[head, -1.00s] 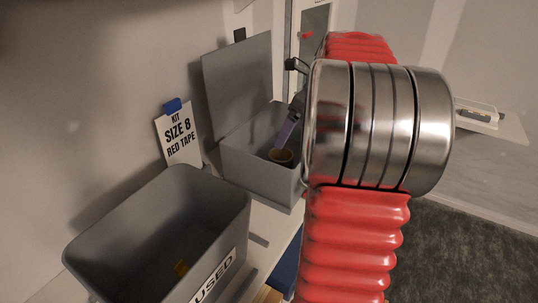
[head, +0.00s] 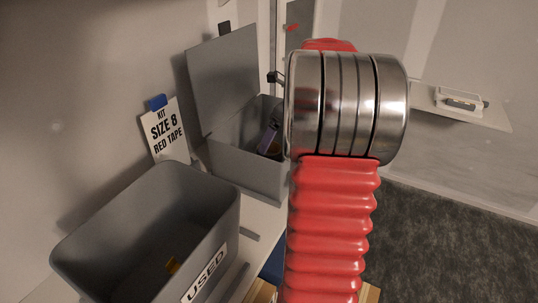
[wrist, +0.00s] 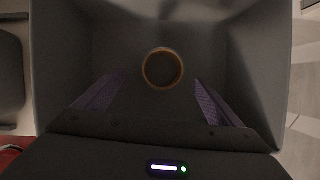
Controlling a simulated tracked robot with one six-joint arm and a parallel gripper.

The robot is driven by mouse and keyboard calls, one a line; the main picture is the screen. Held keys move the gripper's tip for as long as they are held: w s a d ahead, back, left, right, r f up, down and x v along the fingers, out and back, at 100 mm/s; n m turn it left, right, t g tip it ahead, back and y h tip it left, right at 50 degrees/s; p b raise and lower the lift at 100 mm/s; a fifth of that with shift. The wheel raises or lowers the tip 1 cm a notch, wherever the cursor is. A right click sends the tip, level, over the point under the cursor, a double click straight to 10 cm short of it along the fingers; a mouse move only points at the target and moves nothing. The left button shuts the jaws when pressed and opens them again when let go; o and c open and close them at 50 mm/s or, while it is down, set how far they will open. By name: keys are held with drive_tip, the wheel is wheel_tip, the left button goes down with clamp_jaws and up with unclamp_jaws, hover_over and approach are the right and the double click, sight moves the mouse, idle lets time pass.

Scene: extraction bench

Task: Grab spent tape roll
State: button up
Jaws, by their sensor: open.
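A spent tape roll, a thin orange-brown ring (wrist: 145,70), lies on the floor of a grey open-lidded box. In the head view only a small brownish part of the roll (head: 275,148) shows beside a purple finger. My gripper (wrist: 160,80) is open inside the box, with one purple finger on each side of the roll and clear space between. In the head view my gripper (head: 270,137) is seen partly, the rest hidden by my red and steel arm. Whether the fingers reach the roll's height I cannot tell.
The grey box (head: 240,170) has its lid (head: 222,85) raised at the back. A sign (head: 165,132) leans on the wall. A case (head: 460,100) rests at the right.

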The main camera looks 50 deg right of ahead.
sight(271, 150)
drive_tip(key=shift+x, duration=1.1)
drive_tip(key=shift+f, duration=0.15)
drive_tip(key=shift+d+x, duration=0.1)
drive_tip(key=shift+x, duration=1.15)
drive_tip(key=shift+d+x, duration=0.15)
drive_tip(key=shift+x, duration=1.15)
drive_tip(key=shift+c, duration=0.3)
drive_tip(key=c, duration=1)
